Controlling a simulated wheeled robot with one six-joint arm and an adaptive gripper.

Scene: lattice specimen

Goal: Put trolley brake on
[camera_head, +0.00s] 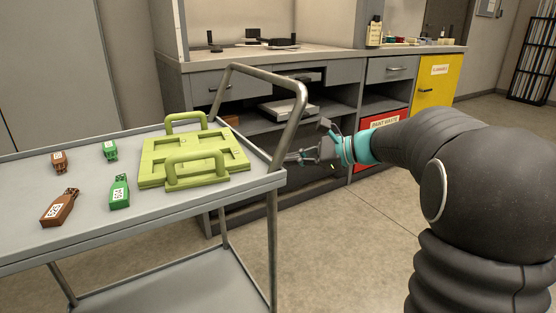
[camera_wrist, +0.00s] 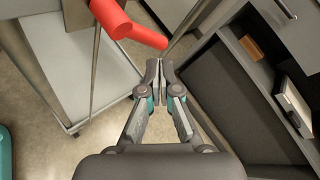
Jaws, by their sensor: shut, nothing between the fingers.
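The grey trolley (camera_head: 225,205) stands at the left in the head view, with a metal push handle (camera_head: 297,110) at its right end. My gripper (camera_head: 290,158) is just beside that end, close to the handle's lower part. In the wrist view my gripper (camera_wrist: 160,64) is shut, with its fingertips together and nothing between them. A red bar (camera_wrist: 120,20) lies just beyond the fingertips at the top of the wrist view; it looks like a lever, but I cannot tell whether it is the brake. No red bar shows in the head view. The trolley's lower shelf (camera_wrist: 62,65) shows at the left.
A grey bench (camera_head: 190,85) with open shelves stands behind. Floor (camera_head: 350,235) is clear.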

